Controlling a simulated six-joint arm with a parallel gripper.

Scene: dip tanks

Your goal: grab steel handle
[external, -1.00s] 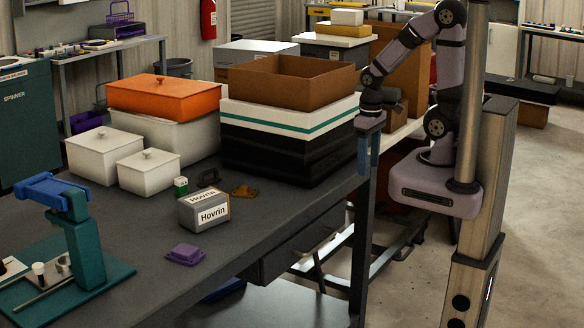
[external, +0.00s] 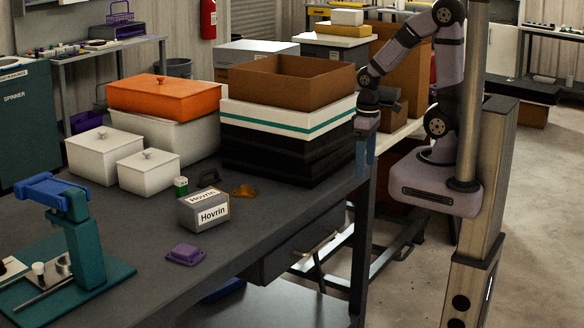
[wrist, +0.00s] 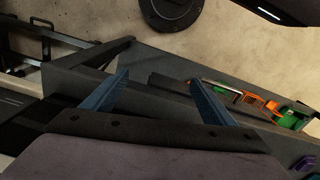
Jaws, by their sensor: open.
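The bench top (external: 215,255) carries a grey Hovrin box (external: 204,212), a purple block (external: 186,254) and white tanks. The black and white boxes (external: 285,150) stand close left of my gripper. Open floor (external: 410,285) lies in front of the bench.

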